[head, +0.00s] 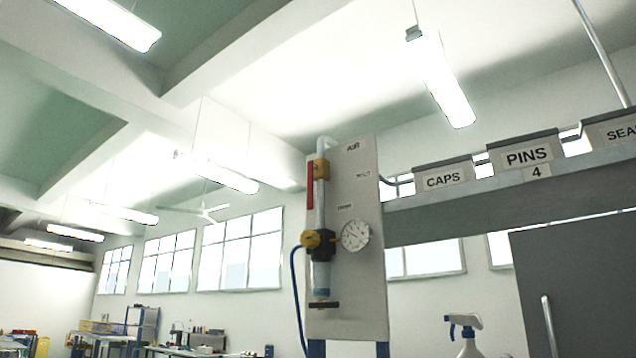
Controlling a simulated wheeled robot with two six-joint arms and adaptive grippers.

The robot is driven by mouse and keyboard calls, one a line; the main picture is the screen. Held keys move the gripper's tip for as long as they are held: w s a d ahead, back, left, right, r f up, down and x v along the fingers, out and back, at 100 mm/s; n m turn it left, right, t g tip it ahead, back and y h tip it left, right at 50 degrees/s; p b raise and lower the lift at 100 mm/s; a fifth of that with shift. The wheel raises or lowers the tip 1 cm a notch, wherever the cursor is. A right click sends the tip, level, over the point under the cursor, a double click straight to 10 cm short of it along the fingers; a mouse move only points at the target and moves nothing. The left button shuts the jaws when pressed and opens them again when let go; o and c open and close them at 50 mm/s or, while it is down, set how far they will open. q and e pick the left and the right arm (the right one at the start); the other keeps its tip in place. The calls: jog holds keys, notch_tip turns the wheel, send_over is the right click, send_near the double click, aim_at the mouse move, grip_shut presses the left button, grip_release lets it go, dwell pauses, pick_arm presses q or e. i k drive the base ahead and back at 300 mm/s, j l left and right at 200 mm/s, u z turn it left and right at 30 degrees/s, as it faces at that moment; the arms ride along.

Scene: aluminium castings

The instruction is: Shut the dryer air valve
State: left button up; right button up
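An upright grey panel (362,285) marked "AIR" stands at the centre right of the head view. A grey pipe runs down its left side through a brass-coloured valve body (321,169). The valve's red lever (310,190) hangs downward, alongside and roughly parallel to the pipe. A blue hose drops from the knob's left side. Neither of my grippers shows in this view.
A shelf (500,205) right of the panel carries bins labelled CAPS (445,176), PINS (527,151) and one partly cut off. A spray bottle (465,335) and a grey door with a handle (575,290) are at lower right. Space left of the panel looks open.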

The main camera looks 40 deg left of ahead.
aim_at(311, 166)
jog(key=i+j, duration=0.1)
jog(key=j, duration=0.45)
jog(key=i+j, duration=0.1)
jog(key=j, duration=0.45)
jog(key=i+j, duration=0.1)
jog(key=j, duration=0.5)
jog(key=i+j, duration=0.1)
jog(key=j, duration=0.45)
jog(key=i+j, duration=0.1)
jog(key=j, duration=0.45)
